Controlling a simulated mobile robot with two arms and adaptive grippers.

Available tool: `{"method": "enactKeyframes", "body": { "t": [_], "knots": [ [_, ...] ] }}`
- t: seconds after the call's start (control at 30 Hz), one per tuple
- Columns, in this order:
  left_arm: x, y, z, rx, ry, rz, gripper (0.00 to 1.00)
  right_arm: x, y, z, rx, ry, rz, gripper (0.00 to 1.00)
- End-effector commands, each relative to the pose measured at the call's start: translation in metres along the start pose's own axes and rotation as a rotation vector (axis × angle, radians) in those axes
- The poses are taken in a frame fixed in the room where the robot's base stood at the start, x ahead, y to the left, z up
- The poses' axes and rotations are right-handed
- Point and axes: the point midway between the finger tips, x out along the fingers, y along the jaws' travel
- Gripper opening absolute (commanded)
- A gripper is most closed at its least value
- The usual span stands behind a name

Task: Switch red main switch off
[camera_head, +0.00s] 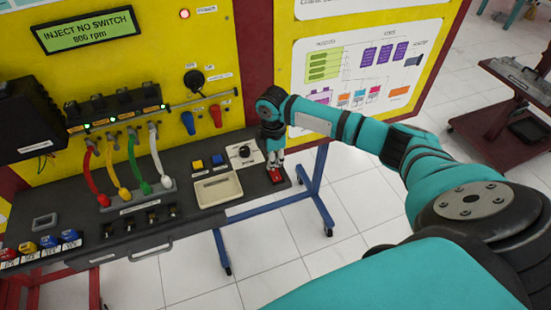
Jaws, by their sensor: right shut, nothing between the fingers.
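The red switch (276,177) sits at the right end of the dark bench top (185,222). My right gripper (274,165) points down just above it, with its fingertips shut and nothing held between them. The fingertips are very close to the switch; I cannot tell whether they touch it. They hide part of the switch, and its position cannot be read. My left gripper is not in view.
A black rotary knob (244,151), a yellow button (197,165), a blue button (217,160) and a beige tray (218,190) lie left of the gripper. Coloured cables stand farther left. The yellow panel (190,60) rises behind. A display (86,30) reads "INJECT NO SWITCH 800 rpm".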

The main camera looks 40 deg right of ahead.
Motion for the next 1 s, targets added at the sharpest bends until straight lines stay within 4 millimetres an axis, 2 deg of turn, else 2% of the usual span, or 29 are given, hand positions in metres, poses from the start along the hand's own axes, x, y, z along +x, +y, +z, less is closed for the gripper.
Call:
{"method": "enactKeyframes", "body": {
  "t": [1.0],
  "knots": [
    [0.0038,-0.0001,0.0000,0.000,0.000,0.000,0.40,0.0083,0.0000,-0.0001,0.000,0.000,0.000,0.00]
  ]
}}
